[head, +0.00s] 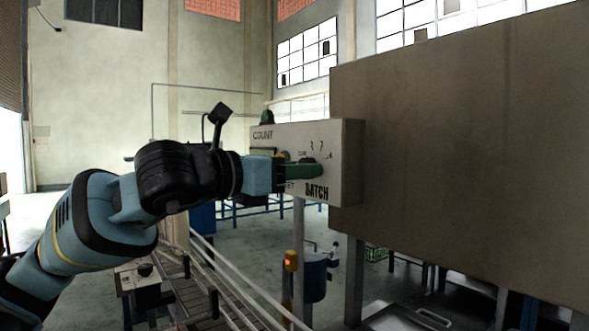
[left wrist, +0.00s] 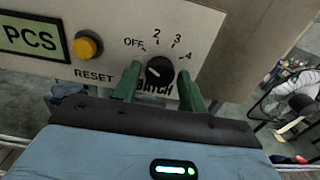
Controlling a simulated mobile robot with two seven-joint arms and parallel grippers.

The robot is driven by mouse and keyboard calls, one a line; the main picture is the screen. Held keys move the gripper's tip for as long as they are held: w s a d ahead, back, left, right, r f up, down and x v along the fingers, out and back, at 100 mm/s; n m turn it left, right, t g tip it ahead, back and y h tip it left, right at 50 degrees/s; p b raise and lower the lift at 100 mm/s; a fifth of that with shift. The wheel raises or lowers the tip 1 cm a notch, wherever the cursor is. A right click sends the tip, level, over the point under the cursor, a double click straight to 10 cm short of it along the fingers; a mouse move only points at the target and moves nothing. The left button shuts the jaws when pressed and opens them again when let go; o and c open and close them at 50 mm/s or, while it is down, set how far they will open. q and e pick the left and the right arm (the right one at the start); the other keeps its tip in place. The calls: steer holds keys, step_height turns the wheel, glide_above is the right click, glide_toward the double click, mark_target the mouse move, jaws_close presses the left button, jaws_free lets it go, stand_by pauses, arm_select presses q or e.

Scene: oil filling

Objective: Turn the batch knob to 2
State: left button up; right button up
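The batch knob (left wrist: 160,71) is black and round, on the face of a pale control box (head: 347,150). In the left wrist view its white mark points up and left, toward OFF; the labels 2, 3 and 4 run clockwise from there. My left gripper (left wrist: 162,68) has green fingers, one on each side of the knob, with small gaps that look clear of it. In the head view this gripper (head: 316,169) reaches the box from the left, and its fingers hide the knob. My right gripper is not in view.
A large brown panel (head: 450,140) stands right of the box. A roller conveyor (head: 205,295) and a blue barrel (head: 315,280) are below.

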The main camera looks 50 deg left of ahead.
arm_select(q)
steer(key=c, duration=0.7)
steer(key=m+b, duration=0.5)
steer(key=m, duration=0.2)
steer(key=shift+m+b, duration=0.3)
steer(key=shift+m, duration=0.1)
steer(key=o, duration=1)
